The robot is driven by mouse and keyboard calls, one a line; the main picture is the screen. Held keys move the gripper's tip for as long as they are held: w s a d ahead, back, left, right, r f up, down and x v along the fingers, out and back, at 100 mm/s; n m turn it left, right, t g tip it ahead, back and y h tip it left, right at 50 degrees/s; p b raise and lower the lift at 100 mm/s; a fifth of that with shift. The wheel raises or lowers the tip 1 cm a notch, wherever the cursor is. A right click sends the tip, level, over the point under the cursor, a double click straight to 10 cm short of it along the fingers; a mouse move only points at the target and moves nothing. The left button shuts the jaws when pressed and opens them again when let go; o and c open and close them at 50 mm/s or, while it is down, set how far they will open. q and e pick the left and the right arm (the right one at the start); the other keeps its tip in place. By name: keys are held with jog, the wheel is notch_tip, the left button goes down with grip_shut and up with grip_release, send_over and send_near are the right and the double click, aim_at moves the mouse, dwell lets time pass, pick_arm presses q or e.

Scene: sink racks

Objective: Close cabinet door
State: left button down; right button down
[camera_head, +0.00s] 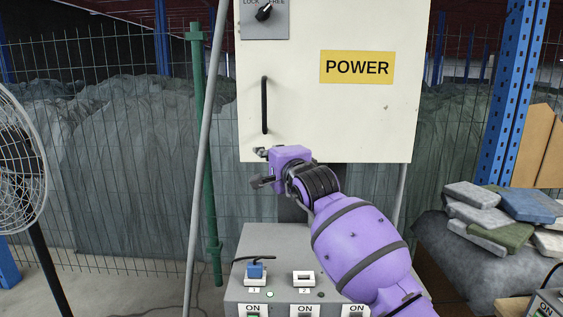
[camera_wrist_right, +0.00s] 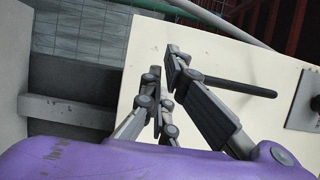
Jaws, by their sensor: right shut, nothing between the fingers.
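The pale cabinet door (camera_head: 300,120) faces me in the head view. It carries a yellow POWER label (camera_head: 357,67) and a black vertical handle (camera_head: 264,105) at its left. I see no opening into the cabinet, but cannot tell whether the door is fully shut. My purple right gripper (camera_head: 261,168) is by the door's lower left corner, below the handle. It is shut and empty. In the right wrist view its fingers (camera_wrist_right: 165,78) lie in front of the pale door (camera_wrist_right: 240,48), with the handle (camera_wrist_right: 240,86) beyond them. My left gripper is out of view.
A grey plate with a LOCK/FREE knob (camera_head: 264,13) is above the handle. A switch box (camera_head: 290,245) with a blue plug (camera_head: 255,270) stands below the door. A fan (camera_head: 20,150) stands left, a green post (camera_head: 204,150) left of the cabinet, and bricks (camera_head: 480,195) lie right.

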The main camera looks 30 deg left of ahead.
jog(key=v, duration=0.7)
jog(key=shift+s+d, duration=0.15)
jog(key=shift+r, duration=0.1)
